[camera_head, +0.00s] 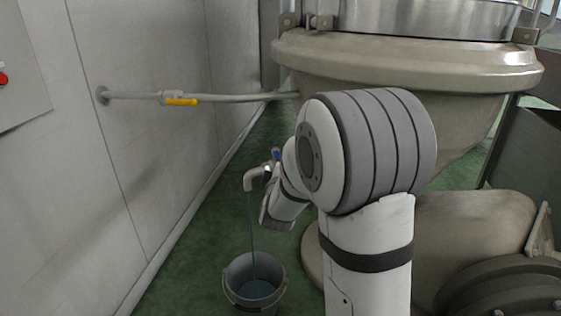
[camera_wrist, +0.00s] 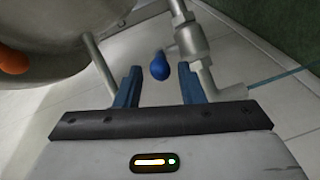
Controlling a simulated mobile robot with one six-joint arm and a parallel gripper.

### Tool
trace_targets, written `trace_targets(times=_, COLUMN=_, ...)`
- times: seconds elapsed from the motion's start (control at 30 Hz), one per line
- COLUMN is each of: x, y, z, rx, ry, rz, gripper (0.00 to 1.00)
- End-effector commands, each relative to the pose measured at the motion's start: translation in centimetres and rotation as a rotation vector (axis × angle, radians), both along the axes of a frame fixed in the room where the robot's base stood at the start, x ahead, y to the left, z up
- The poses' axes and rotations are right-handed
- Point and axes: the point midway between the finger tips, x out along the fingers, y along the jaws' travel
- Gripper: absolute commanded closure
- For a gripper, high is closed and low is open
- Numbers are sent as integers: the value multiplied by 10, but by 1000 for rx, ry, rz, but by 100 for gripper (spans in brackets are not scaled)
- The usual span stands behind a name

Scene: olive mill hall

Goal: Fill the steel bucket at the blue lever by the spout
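The steel bucket (camera_head: 238,273) stands upright on the floor in the head view, with some water in it. The spout (camera_head: 254,175) is above it, and a thin stream of water (camera_head: 252,230) runs down into the bucket. The spout also shows in the wrist view (camera_wrist: 222,92). The blue lever (camera_wrist: 160,65) lies between the two fingers of my gripper (camera_wrist: 159,72), with gaps on both sides. My gripper is open and not clamped on it. In the head view, a bit of the blue lever (camera_head: 276,154) shows above the spout; my arm hides most of my gripper.
A yellow-handled valve (camera_head: 181,101) sits on a pipe along the left wall. A large tapered vessel (camera_head: 430,70) stands behind my arm. Machinery (camera_head: 480,240) fills the lower right. Green floor (camera_head: 200,275) is clear left of the bucket. An orange part (camera_wrist: 12,61) shows in the wrist view.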

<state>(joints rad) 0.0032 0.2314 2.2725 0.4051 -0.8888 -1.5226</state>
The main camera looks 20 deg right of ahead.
Motion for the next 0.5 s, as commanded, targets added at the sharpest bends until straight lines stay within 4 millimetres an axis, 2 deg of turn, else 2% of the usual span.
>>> trace_targets(times=0.1, x=-18, y=7, z=4, rx=0, ry=0, rz=2, gripper=65)
trace_targets(times=0.2, x=-27, y=9, z=3, rx=0, ry=1, rz=0, gripper=65)
trace_targets(times=0.5, x=-32, y=10, z=3, rx=1, ry=0, rz=0, gripper=65)
